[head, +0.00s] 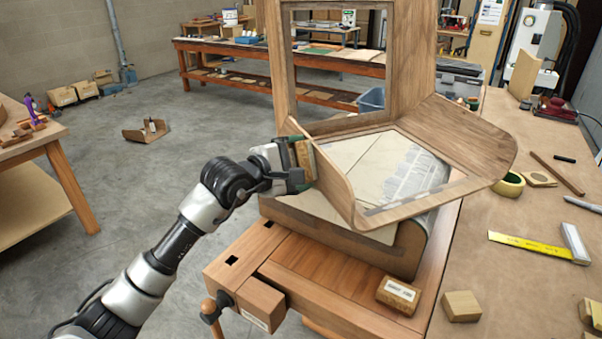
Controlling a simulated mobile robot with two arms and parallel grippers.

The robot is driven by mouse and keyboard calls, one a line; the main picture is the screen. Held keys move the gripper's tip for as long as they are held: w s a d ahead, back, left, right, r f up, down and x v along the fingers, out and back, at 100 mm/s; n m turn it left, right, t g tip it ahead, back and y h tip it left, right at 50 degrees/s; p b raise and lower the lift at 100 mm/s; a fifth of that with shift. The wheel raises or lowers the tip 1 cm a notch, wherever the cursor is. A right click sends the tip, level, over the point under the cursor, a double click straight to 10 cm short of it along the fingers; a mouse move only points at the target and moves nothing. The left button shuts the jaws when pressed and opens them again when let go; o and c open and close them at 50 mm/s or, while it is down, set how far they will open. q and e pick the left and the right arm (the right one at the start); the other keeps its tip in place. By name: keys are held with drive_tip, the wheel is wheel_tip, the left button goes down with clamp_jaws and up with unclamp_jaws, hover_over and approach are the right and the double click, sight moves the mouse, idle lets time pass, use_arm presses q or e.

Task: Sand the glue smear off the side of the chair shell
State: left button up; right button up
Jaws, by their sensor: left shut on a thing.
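The bent-wood chair shell (460,140) rests on a curved form (340,232) on the workbench, its framed back standing upright. Its left side panel (333,187) angles toward my left arm. My left gripper (297,163) is shut on a tan sanding block (305,156), which is at the outer face of that side panel; I cannot tell if it presses on it. The glue smear cannot be made out on the side panel, partly covered by the gripper. My right gripper is not in view.
A labelled block (398,294) and a plain wood block (462,306) lie in front of the form. A tape roll (508,184) and yellow square (530,246) lie on the bench at right. A vise (245,300) juts out at the bench's front left.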

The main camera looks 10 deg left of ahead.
use_arm(q)
drive_tip(key=shift+w+a+b, duration=0.45)
drive_tip(key=shift+w+b, duration=0.05)
drive_tip(key=shift+w, duration=0.15)
drive_tip(key=shift+w+a+b, duration=0.45)
drive_tip(key=shift+w, duration=0.15)
drive_tip(key=shift+w+a, duration=0.35)
drive_tip(key=shift+w, duration=0.1)
drive_tip(key=w+a+b, duration=0.2)
drive_tip(key=shift+w, duration=0.4)
drive_tip(key=s+a+b, duration=0.1)
drive_tip(key=a, duration=0.1)
drive_tip(key=s+a+b, duration=0.1)
drive_tip(key=s+a, duration=0.1)
drive_tip(key=shift+s+a, duration=0.2)
drive_tip(key=shift+a, duration=0.2)
